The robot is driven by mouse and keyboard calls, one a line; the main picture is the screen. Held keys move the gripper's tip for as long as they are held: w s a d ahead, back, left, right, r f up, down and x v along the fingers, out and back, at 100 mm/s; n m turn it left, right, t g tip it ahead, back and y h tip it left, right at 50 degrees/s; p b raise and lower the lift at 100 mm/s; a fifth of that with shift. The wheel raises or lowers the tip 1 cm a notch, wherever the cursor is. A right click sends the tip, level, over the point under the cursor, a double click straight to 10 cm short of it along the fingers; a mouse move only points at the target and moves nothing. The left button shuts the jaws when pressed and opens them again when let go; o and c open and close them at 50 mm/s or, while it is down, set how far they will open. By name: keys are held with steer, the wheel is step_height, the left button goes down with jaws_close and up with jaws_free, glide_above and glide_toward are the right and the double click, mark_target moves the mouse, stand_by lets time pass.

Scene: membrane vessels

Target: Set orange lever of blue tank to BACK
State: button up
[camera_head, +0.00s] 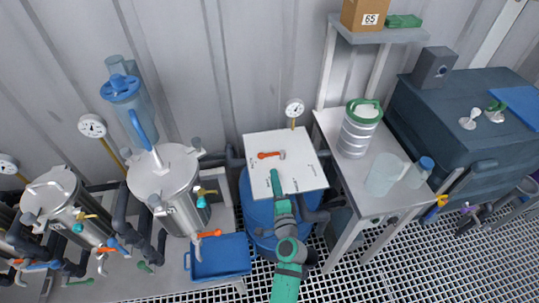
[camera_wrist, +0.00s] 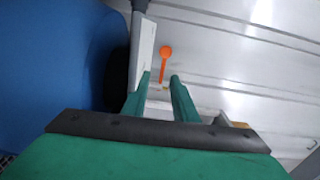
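The blue tank (camera_head: 258,222) stands at the centre of the head view, under a white panel (camera_head: 305,172). The orange lever (camera_head: 267,155) is on the panel, its orange end pointing left from a grey pivot. The panel's small marks are too small to read. My gripper (camera_head: 274,174) is over the panel, just nearer than the lever. In the wrist view my gripper (camera_wrist: 160,75) is open, its two green fingers apart. The lever (camera_wrist: 166,55) shows beyond and between the fingertips; contact is not visible. The blue tank (camera_wrist: 50,50) fills the left side there.
A pressure gauge (camera_head: 294,108) rises behind the panel. A grey table (camera_head: 375,200) with a steel canister (camera_head: 358,130) and clear jug (camera_head: 384,175) stands at right. A blue tray (camera_head: 220,258) and steel vessels (camera_head: 170,185) with other levers are at left.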

mark_target(270, 156)
steer(key=w, duration=0.3)
steer(key=w+a, duration=0.1)
steer(key=w, duration=0.3)
steer(key=w+a, duration=0.1)
steer(key=w, duration=0.3)
steer(key=shift+w+r, duration=0.2)
steer(key=shift+r, duration=0.1)
jaws_close()
stand_by(1.1)
